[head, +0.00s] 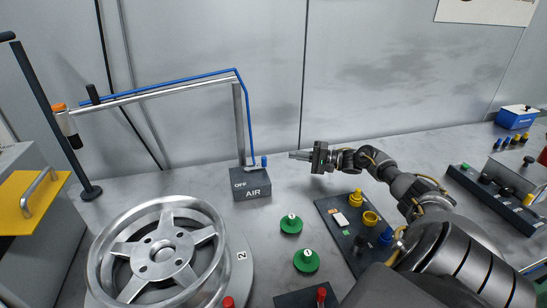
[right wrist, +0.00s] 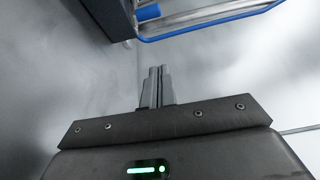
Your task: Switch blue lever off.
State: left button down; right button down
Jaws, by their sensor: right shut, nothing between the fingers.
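The blue lever (head: 264,161) stands upright at the top right of the grey AIR box (head: 252,186), whose left top side bears the word OFF. My right gripper (head: 292,156) is shut and empty. Its fingertips point left, a short way to the right of the lever and apart from it. In the right wrist view the closed fingers (right wrist: 157,72) show, with a blue piece (right wrist: 148,12), seemingly the lever, near the top edge. My left gripper is not in view.
A metal post with a blue hose (head: 247,110) rises behind the box. A wheel rim (head: 150,255) lies at the lower left. Green numbered knobs (head: 291,223) and a dark tray (head: 326,207) with yellow parts stand in front. The grey wall (head: 350,80) closes off the back.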

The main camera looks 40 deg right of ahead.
jog(key=p+x, duration=0.1)
jog(key=x, duration=0.8)
jog(key=shift+w+a+r, duration=0.1)
jog(key=shift+w+a, duration=0.05)
jog(key=shift+w, duration=0.15)
jog(key=shift+a+p, duration=0.3)
jog(key=shift+p, duration=0.1)
jog(key=shift+s+a+p, duration=0.35)
jog(key=shift+s+p, duration=0.2)
jog(key=shift+s, duration=0.05)
jog(key=shift+s+a+p, duration=0.4)
jog(key=shift+s+p, duration=0.1)
jog(key=shift+s, duration=0.1)
jog(key=shift+s+a, duration=0.25)
jog(key=shift+s, duration=0.05)
